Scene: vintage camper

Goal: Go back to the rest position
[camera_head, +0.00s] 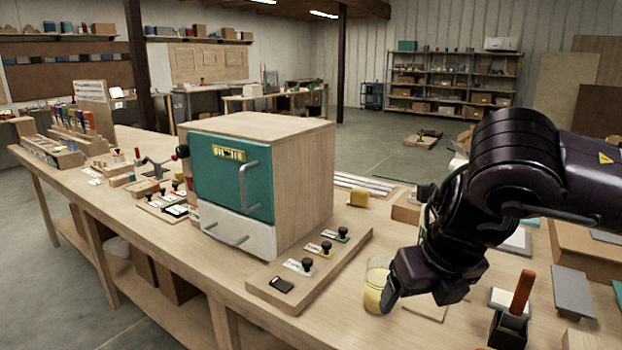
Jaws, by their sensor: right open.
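My right arm comes in from the right edge, and its dark gripper (420,290) hangs low over the front right part of the workbench (345,325). The gripper points down and is open, with nothing seen between its fingers. My left gripper is not in view.
A wooden cabinet with a teal door (233,175) and a white drawer (237,232) stands on the bench. Stamps sit on a wooden board (335,262) beside it. A red-handled tool (521,292) stands upright in a dark holder at the right. Shelves (450,82) are far back.

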